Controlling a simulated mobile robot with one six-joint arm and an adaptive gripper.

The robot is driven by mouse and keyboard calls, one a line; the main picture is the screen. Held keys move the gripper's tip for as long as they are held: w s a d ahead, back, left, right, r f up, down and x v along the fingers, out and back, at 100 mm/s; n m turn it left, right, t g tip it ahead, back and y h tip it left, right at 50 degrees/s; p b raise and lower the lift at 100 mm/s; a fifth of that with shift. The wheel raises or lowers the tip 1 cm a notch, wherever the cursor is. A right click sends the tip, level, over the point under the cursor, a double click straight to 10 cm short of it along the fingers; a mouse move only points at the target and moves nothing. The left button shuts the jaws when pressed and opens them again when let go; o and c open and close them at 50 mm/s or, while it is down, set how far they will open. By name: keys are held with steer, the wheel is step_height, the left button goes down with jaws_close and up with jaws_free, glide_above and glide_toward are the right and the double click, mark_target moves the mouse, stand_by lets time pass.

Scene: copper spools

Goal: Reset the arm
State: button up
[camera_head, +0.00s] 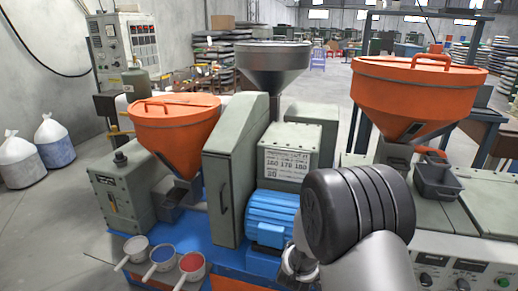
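My arm shows at the bottom centre-right, with a black ribbed joint cap (357,208) and a light grey link (372,265) below it. The arm stands in front of the machine and covers part of it. I cannot make out my gripper or its fingers in this view. No copper spool can be made out.
A machine with an orange hopper (174,125), a blue motor (270,220) and a grey housing (237,165) stands ahead. A larger orange hopper (410,100) is at right. Several scoops (190,264) lie at the lower left. White sacks (52,140) stand on open floor at far left.

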steer(key=s+a+r+m+g+y, duration=0.1)
steer(key=s+a+r+y, duration=0.1)
steer(key=s+r, duration=0.5)
steer(key=s+a+r+g+y, duration=0.1)
steer(key=s+a+r+y, duration=0.1)
steer(key=s+r, duration=0.5)
steer(key=s+d+r+m+g, duration=0.1)
steer(key=s+d+r+g, duration=0.1)
steer(key=s, duration=0.9)
steer(key=s+d+r+m+g+h, duration=0.1)
steer(key=s+r, duration=0.3)
steer(key=s, duration=0.8)
steer(key=shift+s+d+g, duration=0.3)
steer(key=shift+d+g, duration=0.3)
steer(key=shift+d, duration=0.05)
steer(key=shift+r, duration=0.1)
steer(key=shift+c, duration=0.5)
